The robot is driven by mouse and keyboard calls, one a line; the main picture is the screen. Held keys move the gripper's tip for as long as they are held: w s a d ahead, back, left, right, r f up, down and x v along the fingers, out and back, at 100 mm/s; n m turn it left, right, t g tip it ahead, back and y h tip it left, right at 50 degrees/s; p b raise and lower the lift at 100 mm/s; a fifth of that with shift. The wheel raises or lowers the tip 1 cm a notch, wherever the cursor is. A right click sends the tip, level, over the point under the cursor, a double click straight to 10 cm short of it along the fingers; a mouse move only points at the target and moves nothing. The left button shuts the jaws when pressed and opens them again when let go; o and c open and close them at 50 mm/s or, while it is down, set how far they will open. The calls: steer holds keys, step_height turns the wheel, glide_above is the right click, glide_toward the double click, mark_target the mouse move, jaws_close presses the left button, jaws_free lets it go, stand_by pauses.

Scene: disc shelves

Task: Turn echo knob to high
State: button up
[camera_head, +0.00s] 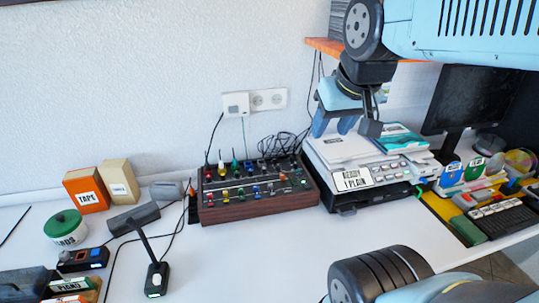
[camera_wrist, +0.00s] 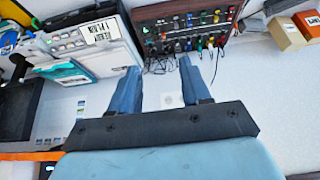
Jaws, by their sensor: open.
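A mixer (camera_head: 258,208) with a dark red-brown case and several coloured knobs sits on the white desk against the wall in the head view. It shows upside down at the top of the wrist view (camera_wrist: 187,24). The labels are too small to read, so I cannot tell which knob is echo or where it points. My gripper (camera_head: 346,128) is open and empty, to the right of the mixer and above the grey printer-like device. In the wrist view my gripper's two blue fingers (camera_wrist: 159,68) are apart, with the mixer beyond their tips.
The device (camera_head: 357,180) with papers and a book on top stands just right of the mixer. Black cables (camera_head: 283,146) lie behind the mixer. A small microphone (camera_head: 157,279) and boxes stand to the left. The desk in front of the mixer (camera_head: 255,255) is clear.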

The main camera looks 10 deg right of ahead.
steer(key=w+g, duration=0.2)
steer(key=w, duration=1)
steer(key=n+g, duration=0.2)
steer(key=g, duration=0.2)
glide_above(275, 159)
step_height(275, 159, down, 21)
step_height(275, 159, down, 13)
steer(key=shift+f, duration=0.2)
steer(key=shift+c, duration=0.2)
